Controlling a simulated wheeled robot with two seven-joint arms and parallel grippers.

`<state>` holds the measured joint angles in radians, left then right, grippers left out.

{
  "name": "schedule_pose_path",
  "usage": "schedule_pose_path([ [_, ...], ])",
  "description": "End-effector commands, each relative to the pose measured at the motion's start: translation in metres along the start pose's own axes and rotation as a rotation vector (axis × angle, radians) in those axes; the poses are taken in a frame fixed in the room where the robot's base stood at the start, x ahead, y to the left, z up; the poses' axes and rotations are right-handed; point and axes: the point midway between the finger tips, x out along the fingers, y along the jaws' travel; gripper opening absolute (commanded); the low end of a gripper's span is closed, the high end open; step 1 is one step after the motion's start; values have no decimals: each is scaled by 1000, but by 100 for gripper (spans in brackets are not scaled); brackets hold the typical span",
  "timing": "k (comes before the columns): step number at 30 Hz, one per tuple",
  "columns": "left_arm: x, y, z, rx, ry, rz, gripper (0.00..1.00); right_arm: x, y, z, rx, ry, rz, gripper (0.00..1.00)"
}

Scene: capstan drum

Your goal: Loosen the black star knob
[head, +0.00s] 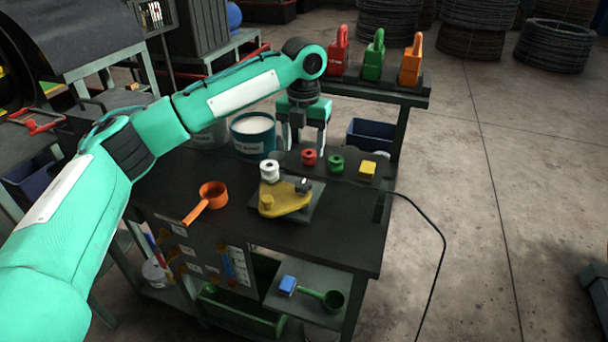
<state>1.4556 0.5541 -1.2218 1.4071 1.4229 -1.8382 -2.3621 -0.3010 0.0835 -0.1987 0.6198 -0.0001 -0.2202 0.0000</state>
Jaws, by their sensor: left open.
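A yellow lever-like plate (285,202) lies on a dark base plate (312,210) on the workbench. A small dark part (303,184) with a pale side sits at its right end; it may be the black star knob, but it is too small to make out a star shape. A white spool-shaped drum (269,172) stands at the plate's back left. My left gripper (305,143) points down behind these parts, beyond the red spool (309,157), open and apart from the dark part. Its fingertips are partly hard to see. My right gripper is out of view.
A green spool (336,163) and a yellow block (367,169) stand at the back right of the bench. An orange ladle (211,195) lies left. A white-filled bucket (253,133) stands behind. Red, green and orange padlock-shaped things stand on the rear shelf (385,87). The bench's front right is clear.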

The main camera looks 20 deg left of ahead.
Motion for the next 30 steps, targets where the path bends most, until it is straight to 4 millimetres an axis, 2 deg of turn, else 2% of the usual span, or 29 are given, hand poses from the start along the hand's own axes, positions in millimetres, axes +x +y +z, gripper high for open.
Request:
schedule_pose_path([
  [9, 67, 1, 0, -2, 2, 1, 61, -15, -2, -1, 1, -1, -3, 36],
  [15, 94, 0, 0, -2, 1, 0, 61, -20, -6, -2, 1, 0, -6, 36],
  [20, 104, 0, 0, -2, -1, 0, 61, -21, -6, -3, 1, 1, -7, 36],
  [28, 105, 0, 0, -2, -1, 0, 61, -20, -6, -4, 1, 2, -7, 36],
  [30, 105, 0, 0, -2, -1, 0, 47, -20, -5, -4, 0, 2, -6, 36],
])
